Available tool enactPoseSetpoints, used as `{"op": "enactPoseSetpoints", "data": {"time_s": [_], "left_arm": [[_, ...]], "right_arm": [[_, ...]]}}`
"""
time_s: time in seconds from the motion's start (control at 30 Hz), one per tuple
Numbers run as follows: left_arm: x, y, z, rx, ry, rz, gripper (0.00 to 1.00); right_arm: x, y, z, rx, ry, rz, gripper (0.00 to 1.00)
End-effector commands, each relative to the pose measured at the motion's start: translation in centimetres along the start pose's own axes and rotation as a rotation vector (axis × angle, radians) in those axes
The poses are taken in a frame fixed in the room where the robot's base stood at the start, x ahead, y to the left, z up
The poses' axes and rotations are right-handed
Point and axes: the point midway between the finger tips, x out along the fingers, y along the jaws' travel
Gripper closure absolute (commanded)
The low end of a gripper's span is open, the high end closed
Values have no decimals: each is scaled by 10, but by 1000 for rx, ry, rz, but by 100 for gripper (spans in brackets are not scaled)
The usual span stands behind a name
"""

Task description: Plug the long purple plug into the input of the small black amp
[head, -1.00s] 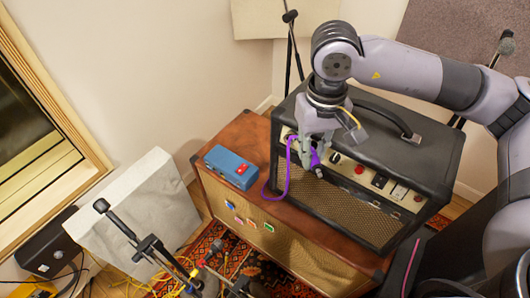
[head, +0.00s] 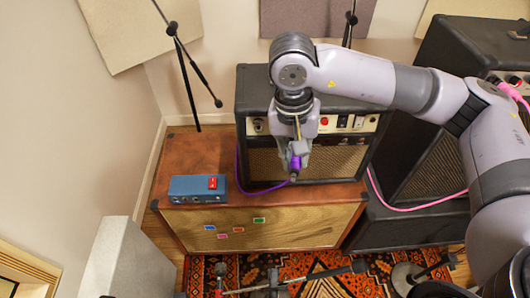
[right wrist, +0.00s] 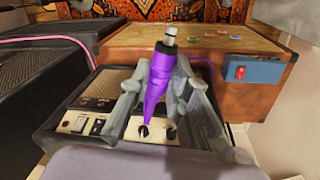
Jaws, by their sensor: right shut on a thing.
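The small black amp (head: 253,88) stands on a brown cabinet, its pale control panel (head: 343,123) and tan grille facing me. My right gripper (head: 296,150) is in front of the amp's panel and grille, shut on the long purple plug (head: 295,163). In the right wrist view the purple plug (right wrist: 157,84) sits between the fingers (right wrist: 158,92), its metal tip (right wrist: 170,34) pointing away from the panel (right wrist: 77,123). The tip is free. A round socket or knob (head: 258,126) shows at the panel's left end; which part is the input is unclear. My left gripper is out of view.
A blue box with a red switch (head: 197,187) stands on the brown cabinet (head: 172,155), left of the amp. A purple cable (head: 240,176) runs from the plug along the amp's left side. Larger black amps (head: 432,125) and a pink cable (head: 399,208) are on the right.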

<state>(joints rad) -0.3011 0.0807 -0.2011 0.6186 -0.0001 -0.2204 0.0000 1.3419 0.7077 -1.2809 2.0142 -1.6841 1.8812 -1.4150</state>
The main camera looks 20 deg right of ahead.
Motion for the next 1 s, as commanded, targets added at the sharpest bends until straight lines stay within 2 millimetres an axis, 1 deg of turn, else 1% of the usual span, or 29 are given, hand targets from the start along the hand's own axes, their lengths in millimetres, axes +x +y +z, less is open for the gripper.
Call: {"op": "enactPoseSetpoints", "data": {"time_s": [0.03,0.13,0.17,0.33,0.47,0.6,0.77,0.9,1.0], "left_arm": [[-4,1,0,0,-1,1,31],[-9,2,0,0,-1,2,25],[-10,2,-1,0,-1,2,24],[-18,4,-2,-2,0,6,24],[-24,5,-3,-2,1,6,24],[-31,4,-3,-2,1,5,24],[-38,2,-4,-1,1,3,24],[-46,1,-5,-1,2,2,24],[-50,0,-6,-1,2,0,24]], "right_arm": [[-2,-7,1,83,-7,25,100],[-2,-18,0,287,-25,81,100],[-1,-21,0,350,-32,100,100],[-1,-37,-4,734,-94,209,100],[2,-49,-5,1060,-190,299,100],[7,-60,-7,1413,-328,391,100],[14,-68,-12,1771,-506,464,100],[22,-72,-18,2119,-722,506,100],[29,-75,-22,2322,-881,511,100]]}}
